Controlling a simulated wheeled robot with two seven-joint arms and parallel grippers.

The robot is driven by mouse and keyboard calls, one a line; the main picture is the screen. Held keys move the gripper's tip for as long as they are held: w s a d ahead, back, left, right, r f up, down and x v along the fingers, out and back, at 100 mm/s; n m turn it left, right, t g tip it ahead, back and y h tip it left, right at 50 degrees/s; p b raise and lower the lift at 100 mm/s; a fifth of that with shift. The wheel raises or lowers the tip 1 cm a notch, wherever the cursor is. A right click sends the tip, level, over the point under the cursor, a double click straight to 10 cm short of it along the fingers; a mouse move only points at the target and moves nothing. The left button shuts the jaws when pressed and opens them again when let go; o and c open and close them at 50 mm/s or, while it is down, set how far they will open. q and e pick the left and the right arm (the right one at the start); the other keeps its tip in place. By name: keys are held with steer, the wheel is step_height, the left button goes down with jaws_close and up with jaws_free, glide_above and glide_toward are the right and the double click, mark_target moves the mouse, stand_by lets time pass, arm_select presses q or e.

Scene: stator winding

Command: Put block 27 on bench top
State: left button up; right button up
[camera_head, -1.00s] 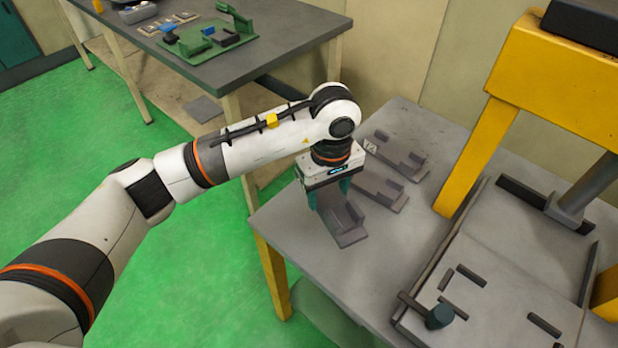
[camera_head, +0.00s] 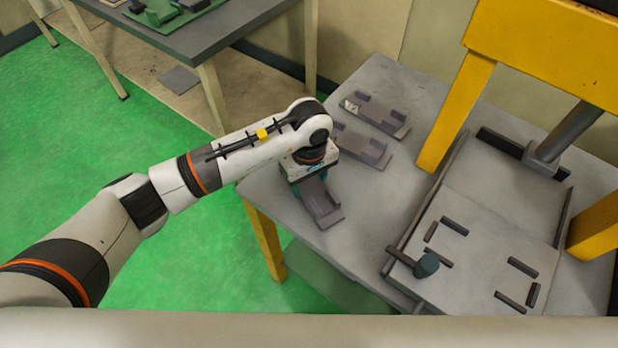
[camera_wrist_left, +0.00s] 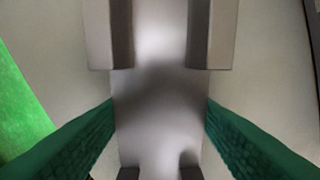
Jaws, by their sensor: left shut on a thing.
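Block 27, as I take it, is a grey block with raised ends (camera_head: 322,204) at the near left part of the bench top (camera_head: 375,225). Its number is not legible. My left gripper (camera_head: 303,187) points down over the block's rear part and hides it. In the left wrist view the green fingers (camera_wrist_left: 160,125) lie along both sides of the block (camera_wrist_left: 160,85), shut on it. I cannot tell whether its underside touches the bench top. My right gripper is not in view.
Two similar grey blocks lie behind, one near (camera_head: 360,146) and one farther back (camera_head: 376,115) with a white label. A grey fixture plate (camera_head: 480,240) with low bars and a dark knob (camera_head: 427,265) fills the right, beneath a yellow frame (camera_head: 455,110). Bare bench lies between.

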mark_target(309, 184)
arm_select(q)
steer(key=shift+f, duration=0.1)
steer(key=o, duration=1.4)
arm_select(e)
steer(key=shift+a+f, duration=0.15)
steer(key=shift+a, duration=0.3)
arm_select(q)
steer(key=shift+r, duration=0.45)
step_height(309, 184, up, 12)
steer(key=b, duration=0.2)
steer(key=shift+f, duration=0.25)
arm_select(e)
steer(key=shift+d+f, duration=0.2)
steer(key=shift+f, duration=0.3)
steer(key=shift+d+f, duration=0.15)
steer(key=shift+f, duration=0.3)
